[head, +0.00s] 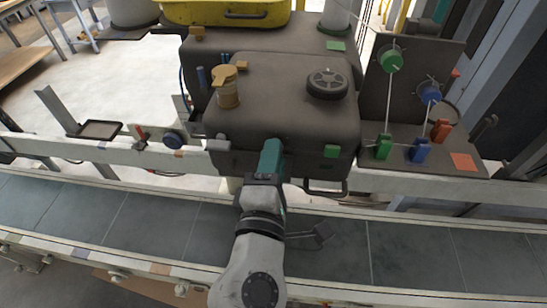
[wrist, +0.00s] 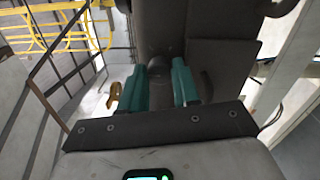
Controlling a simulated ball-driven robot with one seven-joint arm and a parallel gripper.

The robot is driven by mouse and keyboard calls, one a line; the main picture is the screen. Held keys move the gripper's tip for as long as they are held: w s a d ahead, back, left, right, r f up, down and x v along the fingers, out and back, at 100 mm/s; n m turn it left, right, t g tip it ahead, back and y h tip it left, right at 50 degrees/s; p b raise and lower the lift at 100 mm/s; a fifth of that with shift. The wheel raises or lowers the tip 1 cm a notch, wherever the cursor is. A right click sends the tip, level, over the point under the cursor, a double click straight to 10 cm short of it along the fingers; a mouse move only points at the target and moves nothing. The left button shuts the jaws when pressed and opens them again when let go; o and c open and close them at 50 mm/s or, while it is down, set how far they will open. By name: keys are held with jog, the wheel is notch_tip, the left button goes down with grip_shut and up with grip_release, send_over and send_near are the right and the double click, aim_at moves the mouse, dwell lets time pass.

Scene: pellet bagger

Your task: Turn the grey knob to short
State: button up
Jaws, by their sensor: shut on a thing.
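My gripper (head: 270,150) reaches up to the front of the dark grey machine box (head: 300,100), its teal fingers against the box's front side. In the wrist view my gripper (wrist: 160,82) has its two teal fingers on either side of a dark grey knob (wrist: 158,66) on the box, and is shut on it. The fingers and arm hide the knob in the head view. No pointer or "short" mark can be read, so I cannot tell the knob's setting.
A tan cap (head: 228,90) and black handwheel (head: 327,83) top the box. Green (head: 383,147) and blue (head: 419,151) clips stand right. A conveyor (head: 420,250) runs in front.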

jog(key=o, duration=1.1)
jog(key=shift+c, duration=0.2)
jog(key=s+b, duration=0.3)
jog(key=s, duration=0.7)
jog(key=shift+s+a+f, duration=0.2)
jog(key=shift+s+a, duration=0.1)
jog(key=shift+s, duration=0.1)
